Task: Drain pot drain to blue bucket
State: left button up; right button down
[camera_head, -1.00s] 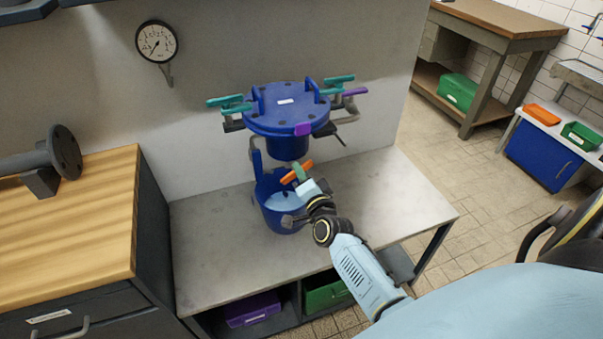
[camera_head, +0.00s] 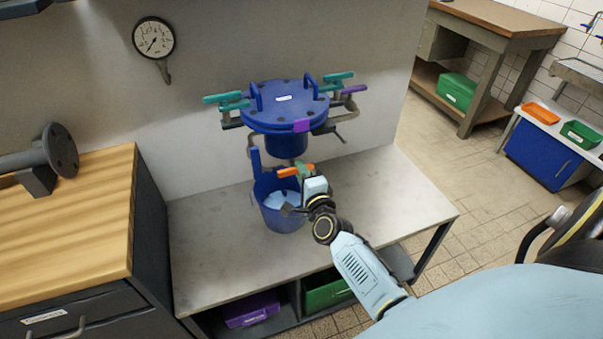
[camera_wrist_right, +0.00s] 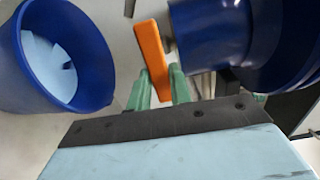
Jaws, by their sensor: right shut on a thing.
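The blue pot (camera_head: 287,120) with a bolted lid hangs at the wall above the grey bench. The orange drain handle (camera_head: 287,172) is below it; the handle also shows in the right wrist view (camera_wrist_right: 152,50). My right gripper (camera_head: 303,172) is shut on this handle, its green fingers on both sides of it in the right wrist view (camera_wrist_right: 157,88). The blue bucket (camera_head: 283,222) stands upright on the bench below the pot, with a light blue surface inside; it also shows in the right wrist view (camera_wrist_right: 99,92). My left gripper is not in view.
The grey bench (camera_head: 225,265) is clear around the bucket. Teal clamp handles (camera_head: 222,98) and a purple one (camera_head: 353,89) stick out around the lid. A gauge (camera_head: 154,38) hangs on the wall. A wooden-top cabinet (camera_head: 65,230) stands at left.

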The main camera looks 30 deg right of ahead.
dwell(0.3)
jog(key=c, duration=1.3)
grip_release()
jog(key=shift+s, duration=0.1)
jog(key=p+v, duration=0.1)
jog(key=v, duration=1.2)
jog(key=shift+s, duration=0.1)
jog(key=shift+f, duration=0.1)
